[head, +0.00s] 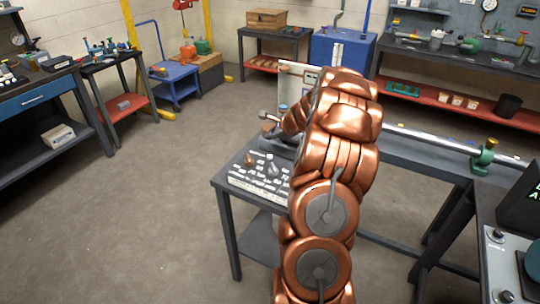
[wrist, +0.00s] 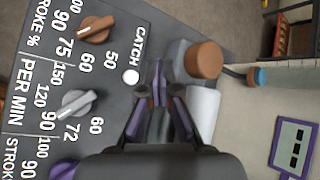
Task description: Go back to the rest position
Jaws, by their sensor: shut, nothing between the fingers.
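My gripper (wrist: 158,68) is shut and empty in the wrist view, its fingers close together above a dark control panel (wrist: 35,80). The panel carries a copper pointer knob (wrist: 97,28), a grey pointer knob (wrist: 77,102), part of a purple knob (wrist: 65,169) and a round white button (wrist: 131,76) by the word CATCH. In the head view my copper-coloured arm is bent over the table (head: 228,186) that bears the panel, hiding part of it. I cannot clearly make out the fingers there.
A copper cap (wrist: 204,60) on a grey block and a white cylinder (wrist: 202,110) stand close right of my fingers. A long metal rod (head: 430,136) reaches right to a green support (head: 484,158). A screen and control box stand at right. The floor at left is clear.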

